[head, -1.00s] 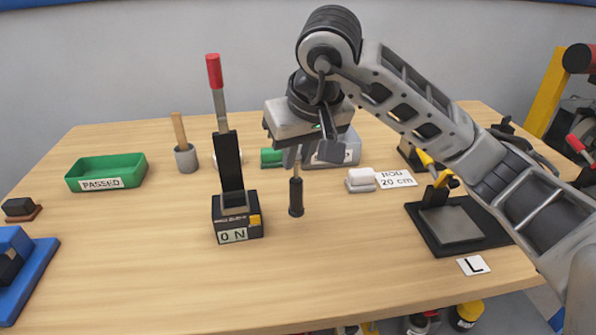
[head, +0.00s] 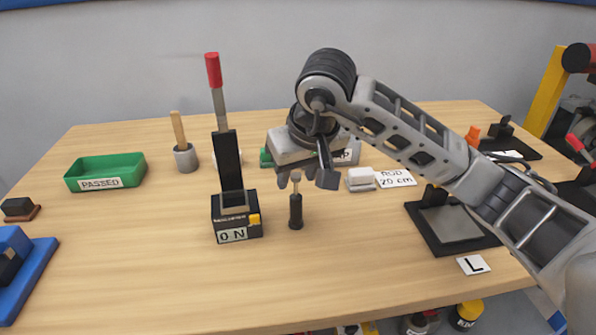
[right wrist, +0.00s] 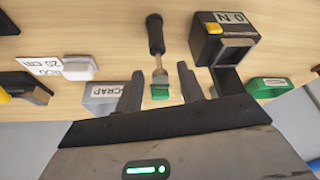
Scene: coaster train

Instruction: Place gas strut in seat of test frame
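The gas strut (head: 296,212), a black cylinder with a thin metal rod on top, stands upright on the table just right of the test frame. The test frame (head: 218,220) is a black block with a "0 N" display, a black column and a red-handled lever. In the right wrist view, the strut (right wrist: 155,36) and the test frame (right wrist: 200,40) show side by side. My right gripper (head: 296,180) points down over the strut, its fingers open around the rod's upper end; contact is not visible. In the right wrist view its fingers (right wrist: 160,85) are clearly apart. My left gripper is out of view.
A green PASSED tray (head: 103,168) and a cup with a wooden handle (head: 186,158) stand to the left. A SCRAP bin (right wrist: 103,98) and a green block (right wrist: 160,92) lie behind the gripper. A white block (head: 360,179) and a "ROD 20 cm" card (head: 395,178) are to the right.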

